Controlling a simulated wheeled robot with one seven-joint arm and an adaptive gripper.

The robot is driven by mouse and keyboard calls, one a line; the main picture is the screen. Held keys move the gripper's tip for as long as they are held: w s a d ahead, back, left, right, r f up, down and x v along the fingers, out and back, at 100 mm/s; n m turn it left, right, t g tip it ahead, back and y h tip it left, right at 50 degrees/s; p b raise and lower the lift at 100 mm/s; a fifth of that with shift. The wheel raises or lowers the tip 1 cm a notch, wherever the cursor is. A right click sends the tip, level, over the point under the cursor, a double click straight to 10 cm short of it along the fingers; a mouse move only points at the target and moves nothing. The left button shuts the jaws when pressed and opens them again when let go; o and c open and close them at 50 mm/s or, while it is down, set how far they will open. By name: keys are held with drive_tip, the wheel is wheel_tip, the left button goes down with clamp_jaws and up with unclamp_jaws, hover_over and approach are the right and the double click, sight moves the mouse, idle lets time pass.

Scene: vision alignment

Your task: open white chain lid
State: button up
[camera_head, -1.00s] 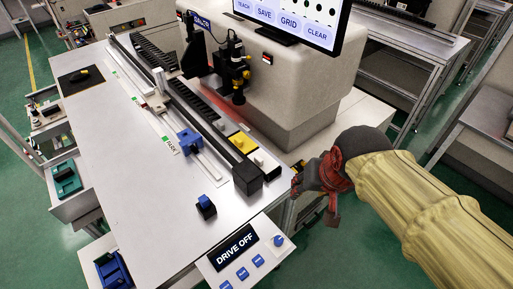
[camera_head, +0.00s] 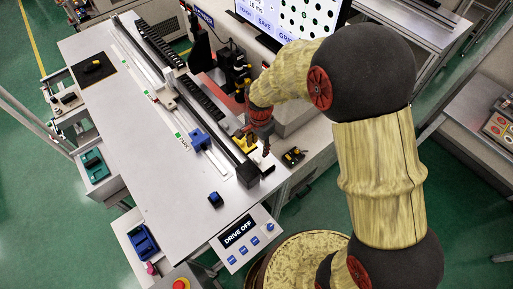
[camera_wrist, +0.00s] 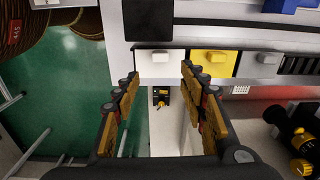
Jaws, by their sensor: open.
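The white chain lid (camera_wrist: 157,66), a pale block with a raised knob, shows in the wrist view just beyond my fingertips, beside the yellow lid (camera_wrist: 214,62). My gripper (camera_wrist: 160,76) is open and empty; its two fingers spread to either side of the white lid's width. I cannot tell whether they touch it. In the head view my gripper (camera_head: 259,144) hangs at the near end of the black chain track, beside the yellow lid (camera_head: 240,134).
A small black and yellow device (camera_head: 293,156) lies on the ledge right of my gripper. A black camera with a yellow ring (camera_wrist: 300,140) stands at lower right in the wrist view. A blue block (camera_head: 215,199) and the DRIVE OFF panel (camera_head: 238,232) sit nearer.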

sight(257, 159)
drive_tip(key=shift+a+f+m+p, duration=0.3)
drive_tip(key=shift+a+f+p, duration=0.1)
drive_tip(key=shift+p, duration=0.1)
drive_tip(key=shift+s+f, duration=0.1)
drive_tip(key=shift+f, duration=0.2)
wheel_tip(257, 159, down, 7)
drive_tip(key=shift+f+p, duration=0.2)
drive_tip(key=shift+p, duration=0.25)
clamp_jaws()
